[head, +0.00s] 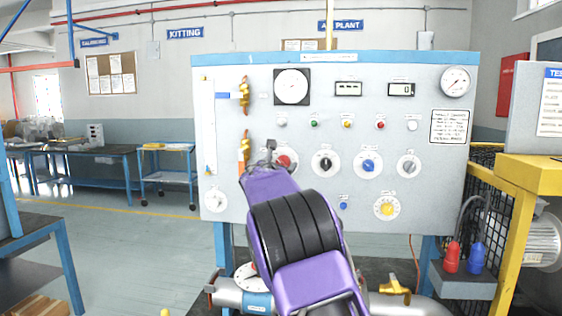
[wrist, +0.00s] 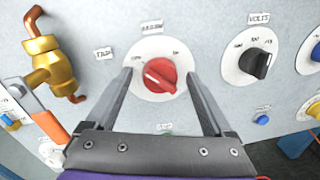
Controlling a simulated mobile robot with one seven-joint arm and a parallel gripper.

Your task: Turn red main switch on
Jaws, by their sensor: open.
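The red main switch (wrist: 160,75) is a round red knob on a white dial plate, set in the grey panel. In the wrist view its pointer ridge slants toward the upper left. My gripper (wrist: 158,72) is open, with one finger on each side of the knob and gaps between the fingers and the red part. In the head view the red switch (head: 286,160) shows only in part, behind the end of my purple arm. The fingertips reach the panel's lower left area there.
A black volts knob (wrist: 254,62) sits right of the switch, with a blue knob (head: 369,165) beyond it. A brass valve with copper pipe (wrist: 55,65) and an orange handle (wrist: 50,128) stand out close on the left. Gauges and small lamps sit above.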

